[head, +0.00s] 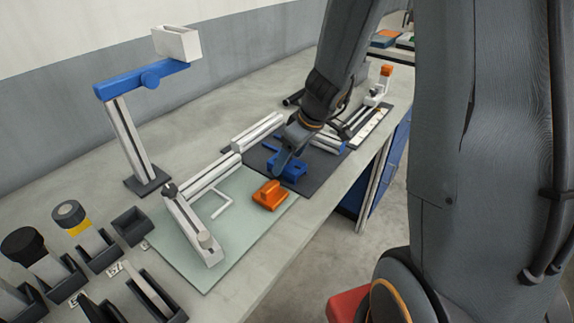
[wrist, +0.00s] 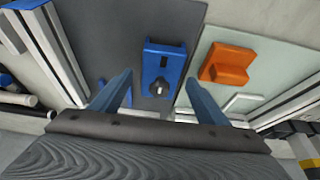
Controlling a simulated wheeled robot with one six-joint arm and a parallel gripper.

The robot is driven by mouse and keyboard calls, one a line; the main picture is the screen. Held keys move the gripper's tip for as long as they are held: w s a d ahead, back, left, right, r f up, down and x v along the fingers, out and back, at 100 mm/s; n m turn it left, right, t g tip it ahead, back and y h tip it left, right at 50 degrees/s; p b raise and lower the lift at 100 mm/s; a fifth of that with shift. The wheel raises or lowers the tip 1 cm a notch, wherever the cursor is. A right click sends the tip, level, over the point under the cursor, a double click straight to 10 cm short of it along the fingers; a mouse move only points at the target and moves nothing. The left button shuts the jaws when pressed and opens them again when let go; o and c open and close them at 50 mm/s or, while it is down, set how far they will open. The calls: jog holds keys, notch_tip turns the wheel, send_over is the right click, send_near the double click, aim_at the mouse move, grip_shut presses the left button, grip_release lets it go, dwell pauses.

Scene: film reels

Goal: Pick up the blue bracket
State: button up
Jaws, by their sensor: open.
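The blue bracket (head: 289,169) lies on a dark grey mat (head: 262,158) on the bench in the head view. In the wrist view the blue bracket (wrist: 163,66) has a slot across it and a dark round knob near its lower end. My gripper (wrist: 157,88) is open, with its two blue-grey fingers spread to the left and right of the bracket's lower end, and nothing is between them that I can see held. In the head view my gripper (head: 283,157) is just above the bracket and partly hides it.
An orange block (head: 270,195) sits close to the bracket on a pale green mat (head: 248,235); it also shows in the wrist view (wrist: 228,63). White rails lie around both mats. A blue-armed stand (head: 128,135) rises at the left. Dark holders stand at the front left.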

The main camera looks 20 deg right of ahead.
jog(key=shift+w+a+f, duration=0.15)
jog(key=shift+w+f, duration=0.05)
jog(key=shift+f, duration=0.3)
jog(key=c, duration=1.4)
jog(key=shift+o, duration=0.2)
jog(key=shift+r, duration=0.1)
